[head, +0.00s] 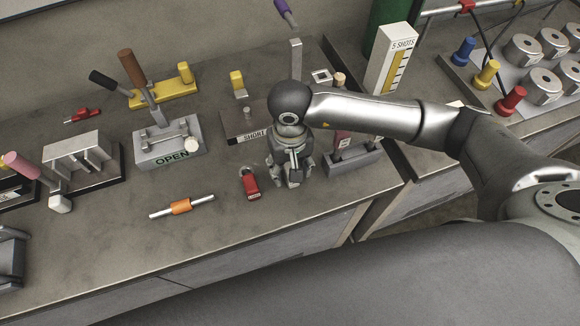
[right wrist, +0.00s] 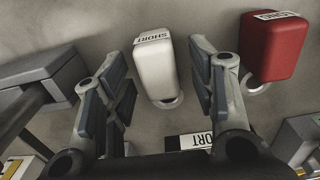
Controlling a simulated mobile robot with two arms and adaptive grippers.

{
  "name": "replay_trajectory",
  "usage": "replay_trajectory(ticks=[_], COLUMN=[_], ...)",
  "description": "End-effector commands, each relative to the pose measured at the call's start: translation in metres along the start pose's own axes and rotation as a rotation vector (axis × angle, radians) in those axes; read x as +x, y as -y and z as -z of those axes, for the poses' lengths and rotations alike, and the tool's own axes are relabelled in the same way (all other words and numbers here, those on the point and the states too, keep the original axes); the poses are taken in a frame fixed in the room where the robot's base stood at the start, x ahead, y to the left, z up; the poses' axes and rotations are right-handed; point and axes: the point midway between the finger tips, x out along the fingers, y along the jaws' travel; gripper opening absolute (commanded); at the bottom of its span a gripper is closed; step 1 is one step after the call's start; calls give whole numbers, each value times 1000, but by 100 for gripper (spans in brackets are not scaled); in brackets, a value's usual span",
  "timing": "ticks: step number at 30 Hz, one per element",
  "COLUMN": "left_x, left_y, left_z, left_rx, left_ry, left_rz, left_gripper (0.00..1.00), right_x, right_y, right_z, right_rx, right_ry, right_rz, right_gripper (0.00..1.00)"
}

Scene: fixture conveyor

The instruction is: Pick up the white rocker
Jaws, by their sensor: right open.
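A white padlock-shaped piece (right wrist: 155,68), marked SHORT, lies on the bench in the right wrist view, with a metal loop at its lower end. It is the only white piece near my gripper, and I take it as the white rocker. My right gripper (right wrist: 160,82) is open, with one finger on each side of the white piece and a gap to each. In the head view my right gripper (head: 291,176) points down low over the bench and mostly hides the white piece. My left gripper is not in view.
A red padlock (head: 250,186), marked LONG, lies close beside; it also shows in the right wrist view (right wrist: 275,48). Behind stands a SHORT-labelled block (head: 245,127). An OPEN-labelled fixture (head: 165,148) and orange-banded rod (head: 181,207) are left. The bench front is clear.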

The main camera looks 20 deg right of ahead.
Motion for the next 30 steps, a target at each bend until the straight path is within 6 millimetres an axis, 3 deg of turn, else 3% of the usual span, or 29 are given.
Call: replay_trajectory(ticks=[10, 22, 30], left_x=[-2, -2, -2], left_y=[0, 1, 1], left_z=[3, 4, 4], left_rx=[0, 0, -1], left_ry=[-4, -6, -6], left_rz=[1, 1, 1], left_gripper=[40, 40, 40], right_x=[8, 8, 7], right_y=[0, 0, 0], right_z=[0, 0, 0], right_rx=[-2, -2, -2], right_ry=[-1, -1, -1], right_rz=[0, 0, 1], right_gripper=[50, 0, 0])
